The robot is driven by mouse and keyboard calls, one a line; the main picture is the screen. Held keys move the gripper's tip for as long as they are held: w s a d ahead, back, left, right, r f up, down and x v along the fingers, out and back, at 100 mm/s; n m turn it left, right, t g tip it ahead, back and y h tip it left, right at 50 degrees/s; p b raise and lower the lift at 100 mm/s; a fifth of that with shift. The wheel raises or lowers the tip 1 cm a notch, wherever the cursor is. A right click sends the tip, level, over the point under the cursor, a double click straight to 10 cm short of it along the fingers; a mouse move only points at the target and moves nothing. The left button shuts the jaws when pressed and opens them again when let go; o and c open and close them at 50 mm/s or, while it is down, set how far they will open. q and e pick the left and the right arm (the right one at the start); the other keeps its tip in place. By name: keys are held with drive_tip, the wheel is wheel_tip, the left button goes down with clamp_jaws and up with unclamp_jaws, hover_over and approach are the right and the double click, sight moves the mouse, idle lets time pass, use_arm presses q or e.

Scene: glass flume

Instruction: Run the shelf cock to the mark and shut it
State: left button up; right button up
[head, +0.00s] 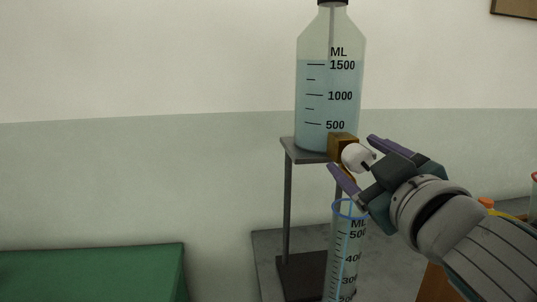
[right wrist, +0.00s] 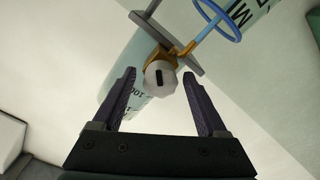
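A large bottle (head: 328,85) of pale blue liquid stands on a small grey shelf (head: 305,154), its level a little above the 1500 line. At its foot is a brass cock (head: 341,142) with a white knob (head: 357,157). In the right wrist view the knob (right wrist: 160,78) carries a dark bar. My right gripper (head: 352,153) is open, its fingers either side of the knob, apart from it. Below stands a measuring cylinder (head: 346,250) with a blue rim. A blue stream (right wrist: 207,28) seems to run from the cock into it. The cylinder's level is unclear. My left gripper is out of view.
The shelf stand has a dark base (head: 301,277) on a grey bench top (head: 267,255). A green surface (head: 95,270) lies at the lower left. Orange and yellow items (head: 487,203) show behind my right arm. The space left of the stand is clear.

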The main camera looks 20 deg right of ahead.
drive_tip(key=shift+s, duration=0.1)
drive_tip(key=b+v, duration=0.2)
drive_tip(key=v, duration=0.7)
drive_tip(key=shift+s+a, duration=0.15)
drive_tip(key=shift+s, duration=0.2)
idle(1.1)
idle(4.4)
idle(1.1)
